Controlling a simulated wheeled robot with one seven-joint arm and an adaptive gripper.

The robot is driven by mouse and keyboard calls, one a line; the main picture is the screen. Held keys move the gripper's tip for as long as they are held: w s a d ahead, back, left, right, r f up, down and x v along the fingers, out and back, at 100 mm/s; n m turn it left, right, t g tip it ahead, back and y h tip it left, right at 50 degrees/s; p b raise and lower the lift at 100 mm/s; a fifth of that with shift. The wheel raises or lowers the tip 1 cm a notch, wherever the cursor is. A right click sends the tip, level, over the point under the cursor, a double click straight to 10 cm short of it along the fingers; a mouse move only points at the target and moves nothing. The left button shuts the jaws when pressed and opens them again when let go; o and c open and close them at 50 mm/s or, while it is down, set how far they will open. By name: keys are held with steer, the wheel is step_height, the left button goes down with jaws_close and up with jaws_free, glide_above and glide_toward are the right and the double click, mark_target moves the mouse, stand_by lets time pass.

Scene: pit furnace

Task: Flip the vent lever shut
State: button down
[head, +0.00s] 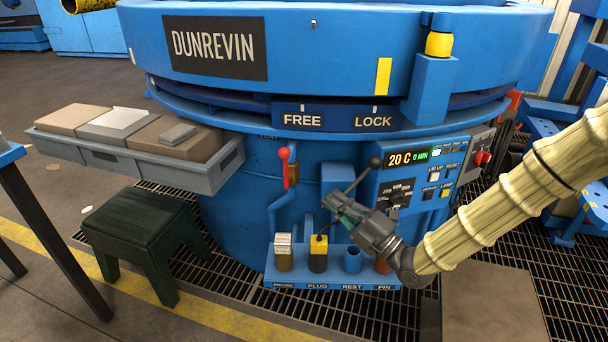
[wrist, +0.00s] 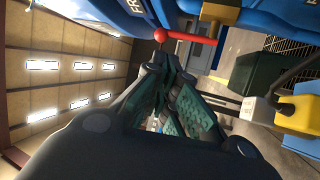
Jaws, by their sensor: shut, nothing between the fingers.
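The vent lever (head: 284,167) is red with a ball at its top. It stands upright on a brass-coloured mount on the blue furnace body, under a partly hidden VENT label. In the wrist view the red lever (wrist: 190,37) lies across the top, its ball end pointing left, just beyond my fingertips. My gripper (head: 331,205) is to the right of the lever and lower in the head view. The fingers (wrist: 172,68) are shut and empty. A small gap shows between the fingertips and the lever in the wrist view; contact cannot be confirmed.
Below is a blue rack (head: 330,278) with a probe, a yellow-topped plug (head: 319,247) and other holders. A control panel (head: 408,170) with a dark-knobbed lever stands right. A grey tray (head: 190,178) and green stool (head: 140,222) are left. FREE and LOCK labels (head: 338,118) sit above.

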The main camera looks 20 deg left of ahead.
mark_target(282, 156)
steer(key=b+x, duration=0.2)
steer(key=x, duration=1.1)
steer(key=shift+w+a+r+b, duration=0.15)
steer(key=shift+a+b, duration=0.2)
steer(key=shift+b, duration=0.05)
steer(key=shift+a+r, duration=0.1)
steer(key=shift+r, duration=0.05)
